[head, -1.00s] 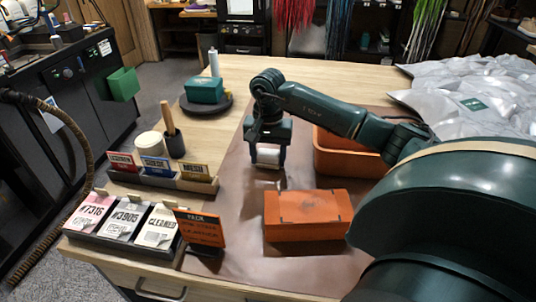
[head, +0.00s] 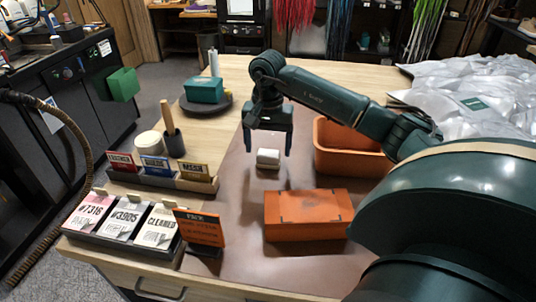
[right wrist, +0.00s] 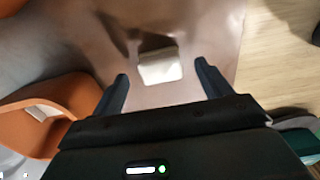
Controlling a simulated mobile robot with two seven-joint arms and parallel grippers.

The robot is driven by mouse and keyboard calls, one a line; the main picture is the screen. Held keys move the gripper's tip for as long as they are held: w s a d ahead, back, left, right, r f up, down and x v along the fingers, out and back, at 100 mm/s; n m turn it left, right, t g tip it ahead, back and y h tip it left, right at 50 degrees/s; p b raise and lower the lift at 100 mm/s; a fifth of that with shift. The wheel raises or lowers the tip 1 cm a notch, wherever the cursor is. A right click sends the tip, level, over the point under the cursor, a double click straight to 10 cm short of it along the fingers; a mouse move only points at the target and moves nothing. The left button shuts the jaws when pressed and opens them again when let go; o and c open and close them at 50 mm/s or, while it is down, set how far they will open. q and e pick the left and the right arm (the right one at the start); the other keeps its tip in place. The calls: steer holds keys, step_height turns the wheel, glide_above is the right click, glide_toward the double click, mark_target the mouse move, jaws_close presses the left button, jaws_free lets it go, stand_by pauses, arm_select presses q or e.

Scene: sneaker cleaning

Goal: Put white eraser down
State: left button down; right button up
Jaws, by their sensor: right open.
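The white eraser (head: 268,157) lies on the brown mat (head: 235,225) on the table, and no finger touches it. It also shows in the right wrist view (right wrist: 160,66), ahead of and between the fingertips. My right gripper (head: 267,152) is open and empty, just above and behind the eraser in the head view. Its two fingers show apart in the right wrist view (right wrist: 163,72). My left gripper is not in view.
An orange box (head: 307,215) lies on the mat in front of the eraser. An orange bin (head: 350,163) stands to its right. Card holders (head: 120,245) and a small orange sign (head: 200,228) stand to the left. Bare mat surrounds the eraser.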

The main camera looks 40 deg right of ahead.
mark_target(268, 154)
step_height(268, 154, up, 8)
steer(key=shift+r, duration=0.25)
stand_by(0.5)
